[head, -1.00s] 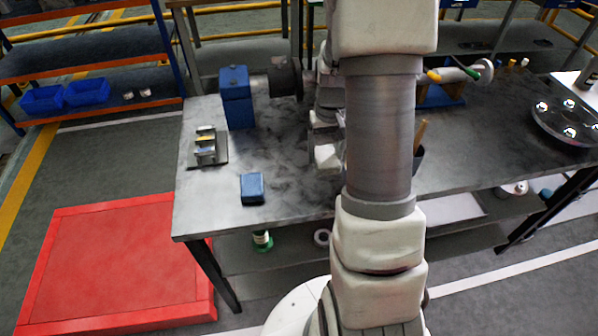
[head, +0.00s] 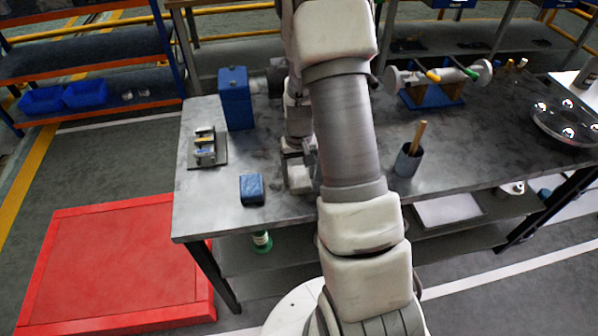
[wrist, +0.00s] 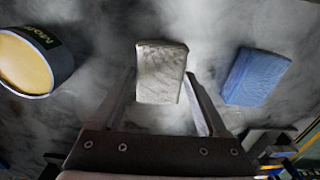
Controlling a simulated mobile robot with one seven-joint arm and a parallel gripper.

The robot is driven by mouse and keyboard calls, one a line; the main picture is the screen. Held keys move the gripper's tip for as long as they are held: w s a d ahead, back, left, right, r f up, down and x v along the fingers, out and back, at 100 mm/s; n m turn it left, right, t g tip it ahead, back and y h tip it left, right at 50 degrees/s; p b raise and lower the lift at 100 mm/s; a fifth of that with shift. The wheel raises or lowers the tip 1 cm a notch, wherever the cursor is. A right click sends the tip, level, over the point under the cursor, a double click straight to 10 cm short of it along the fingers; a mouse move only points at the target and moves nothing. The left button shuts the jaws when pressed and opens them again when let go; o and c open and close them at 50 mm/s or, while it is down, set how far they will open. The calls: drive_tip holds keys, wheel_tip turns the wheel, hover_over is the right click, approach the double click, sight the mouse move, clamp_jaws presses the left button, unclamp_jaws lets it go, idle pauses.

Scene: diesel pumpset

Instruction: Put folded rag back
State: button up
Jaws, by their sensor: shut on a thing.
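A pale grey-beige folded cloth, which I take as the folded rag (wrist: 161,72), sits between my fingers in the wrist view. My gripper (wrist: 162,78) is shut on it, with one finger on each side. I cannot tell whether the cloth touches the worktable or hangs just above it. In the head view my gripper (head: 299,178) is low over the left part of the worktable (head: 220,215), right of a blue block-like item (head: 252,188).
A tin with yellow contents (wrist: 26,62) stands at the left of the wrist view. In the head view, a blue box (head: 236,98) and metal fixture (head: 206,148) stand left, a grey cup (head: 408,160) right. A red platform (head: 120,260) lies on the floor. The front left corner is clear.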

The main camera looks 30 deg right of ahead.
drive_tip(key=o, duration=1.1)
wheel_tip(320, 180, up, 12)
wheel_tip(320, 180, up, 12)
drive_tip(key=r+n+t, duration=0.1)
drive_tip(key=t, duration=0.1)
hover_over(299, 176)
drive_tip(key=s+a, duration=0.6)
drive_tip(key=a, duration=0.1)
drive_tip(key=s+a+r+t, duration=0.1)
drive_tip(key=s+r, duration=0.1)
drive_tip(key=s, duration=0.2)
drive_tip(key=s+a+r+n+t, duration=0.1)
drive_tip(key=s+a+r, duration=0.1)
drive_tip(key=s, duration=0.2)
drive_tip(key=s+a+r+n+t, duration=0.1)
drive_tip(key=s+a+r, duration=0.1)
drive_tip(key=s, duration=0.2)
drive_tip(key=shift+s+a+r+t+p, duration=0.2)
drive_tip(key=shift+s+a+t+p, duration=0.05)
drive_tip(key=shift+s+t+p, duration=0.1)
